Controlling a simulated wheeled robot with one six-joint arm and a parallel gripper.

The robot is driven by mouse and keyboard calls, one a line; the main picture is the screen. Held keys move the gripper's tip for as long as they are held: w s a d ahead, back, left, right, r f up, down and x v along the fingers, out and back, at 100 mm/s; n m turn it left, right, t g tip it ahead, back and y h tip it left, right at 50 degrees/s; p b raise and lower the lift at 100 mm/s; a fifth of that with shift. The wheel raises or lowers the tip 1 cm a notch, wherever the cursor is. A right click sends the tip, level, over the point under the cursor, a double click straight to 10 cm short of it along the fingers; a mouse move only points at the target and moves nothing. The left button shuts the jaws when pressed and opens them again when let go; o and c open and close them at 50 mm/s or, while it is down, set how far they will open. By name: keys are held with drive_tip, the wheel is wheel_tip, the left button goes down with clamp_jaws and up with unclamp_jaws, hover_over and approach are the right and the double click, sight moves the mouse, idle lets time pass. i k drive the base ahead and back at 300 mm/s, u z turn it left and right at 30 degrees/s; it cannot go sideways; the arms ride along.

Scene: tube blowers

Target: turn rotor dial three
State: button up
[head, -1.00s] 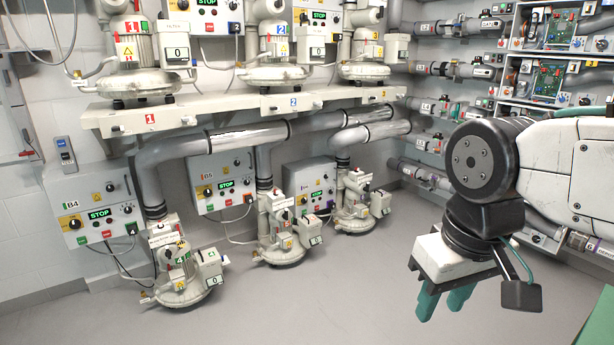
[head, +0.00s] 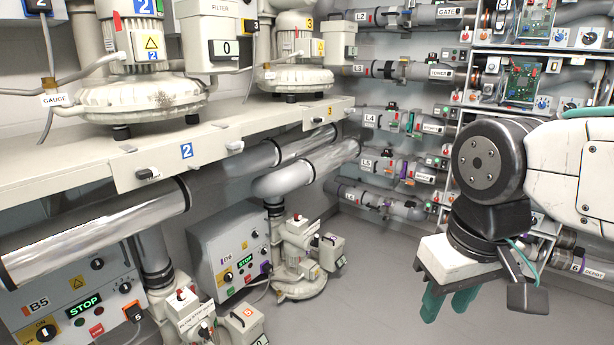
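Blower 3 (head: 300,75), a cream round machine with a yellow "3" tag, stands on the wall shelf in the upper middle of the head view. A small yellow "3" plate (head: 330,111) is on the shelf edge below it. No dial readable as rotor dial three can be made out. My gripper (head: 448,304), with teal fingers pointing down, hangs at the lower right, far from blower 3. Its fingers are apart with nothing seen between them.
The control box B6 (head: 232,258) and a lower blower (head: 298,262) are under the shelf. Box B5 (head: 85,305) is at the lower left. Pipes and racks with circuit boards (head: 522,80) line the right wall. The grey floor (head: 375,285) in the middle is clear.

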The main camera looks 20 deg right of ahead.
sight(571, 106)
drive_tip(key=z, duration=0.6)
drive_tip(key=i, duration=2.35)
drive_tip(key=z, duration=1.6)
drive_tip(key=i, duration=1.3)
drive_tip(key=z, duration=0.7)
